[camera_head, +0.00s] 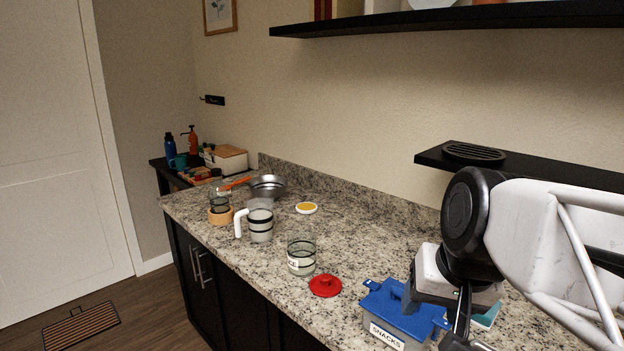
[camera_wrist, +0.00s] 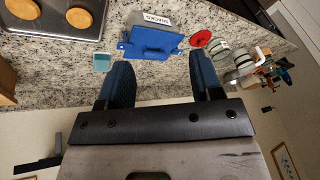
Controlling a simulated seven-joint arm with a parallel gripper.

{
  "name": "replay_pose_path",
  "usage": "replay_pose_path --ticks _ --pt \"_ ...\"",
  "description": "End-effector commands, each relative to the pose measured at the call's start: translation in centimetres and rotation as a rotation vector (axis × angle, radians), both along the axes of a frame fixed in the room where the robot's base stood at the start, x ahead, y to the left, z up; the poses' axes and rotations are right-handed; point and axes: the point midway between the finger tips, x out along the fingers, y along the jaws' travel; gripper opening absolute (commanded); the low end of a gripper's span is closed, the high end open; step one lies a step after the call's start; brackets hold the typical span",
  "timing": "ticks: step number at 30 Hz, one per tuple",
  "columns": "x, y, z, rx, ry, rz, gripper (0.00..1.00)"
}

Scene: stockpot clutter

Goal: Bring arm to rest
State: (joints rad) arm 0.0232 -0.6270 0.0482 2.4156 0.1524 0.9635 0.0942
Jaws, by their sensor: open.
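My gripper (camera_wrist: 160,62) is open in the wrist view, with its two dark blue fingers apart and nothing between them. In the head view my arm comes in from the right, and the gripper is in front of part of a box with a blue lid (camera_head: 378,302) and a "SNACKS" label. The same blue-lidded box (camera_wrist: 152,42) lies beyond the fingertips in the wrist view, apart from them.
A red lid (camera_head: 325,286) and a glass jar (camera_head: 301,257) stand left of the snacks box. A striped mug (camera_head: 260,226), a steel pan (camera_head: 268,187) and a yellow-topped disc (camera_head: 306,208) are farther back on the granite counter. A dark shelf (camera_head: 430,157) juts from the wall.

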Motion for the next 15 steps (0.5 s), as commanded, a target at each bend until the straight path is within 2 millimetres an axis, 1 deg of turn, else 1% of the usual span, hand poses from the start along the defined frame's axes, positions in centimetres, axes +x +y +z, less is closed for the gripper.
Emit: replay_pose_path --ticks 1,6,15 --pt "-0.8 -0.1 0.2 -0.021 -0.021 0.017 0.6" --pt "-2.4 -0.6 0.4 -0.083 -0.072 0.063 0.6" --pt "-4.2 -1.2 0.7 -0.154 -0.126 0.113 0.6"
